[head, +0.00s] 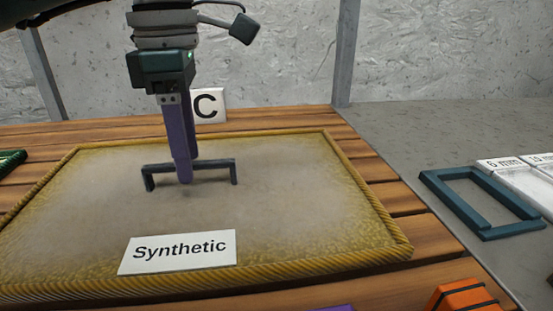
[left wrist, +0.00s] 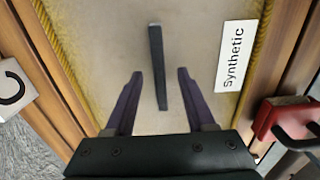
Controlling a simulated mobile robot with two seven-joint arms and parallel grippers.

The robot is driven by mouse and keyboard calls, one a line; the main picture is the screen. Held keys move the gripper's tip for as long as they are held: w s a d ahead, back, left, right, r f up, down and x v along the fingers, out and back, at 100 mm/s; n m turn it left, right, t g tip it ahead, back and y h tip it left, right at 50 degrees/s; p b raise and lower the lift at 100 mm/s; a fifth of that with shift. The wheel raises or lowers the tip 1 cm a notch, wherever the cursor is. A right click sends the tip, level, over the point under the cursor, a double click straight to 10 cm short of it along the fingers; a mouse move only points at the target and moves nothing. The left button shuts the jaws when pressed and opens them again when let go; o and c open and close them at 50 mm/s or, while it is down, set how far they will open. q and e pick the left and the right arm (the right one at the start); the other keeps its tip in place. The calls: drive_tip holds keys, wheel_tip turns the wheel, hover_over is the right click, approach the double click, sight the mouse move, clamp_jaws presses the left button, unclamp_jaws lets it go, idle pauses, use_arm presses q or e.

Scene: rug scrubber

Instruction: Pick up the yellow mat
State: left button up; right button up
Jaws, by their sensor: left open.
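The yellow mat (head: 290,211) lies flat on the slatted wooden table in the head view, with a rope-like yellow edge and a greyish, dusty-looking middle. It also shows in the left wrist view (left wrist: 115,45). A dark grey handle (head: 215,164) stands on its middle, and a white "Synthetic" label (head: 178,252) lies near its front edge. My left gripper (head: 187,172) points down at the handle. In the left wrist view my left gripper (left wrist: 160,74) is open, with the handle bar (left wrist: 157,60) between its fingers, apart from both.
A white "C" block (head: 209,105) stands behind the mat. A teal frame (head: 483,204) and white labelled blocks (head: 520,180) are at the right. An orange object (head: 467,298) and a purple edge (head: 330,308) show in front. A red object (left wrist: 280,115) is beside the mat.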

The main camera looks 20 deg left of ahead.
use_arm(q)
wheel_tip(320, 180, down, 2)
drive_tip(key=shift+f, duration=0.15)
clamp_jaws()
idle(0.4)
idle(1.0)
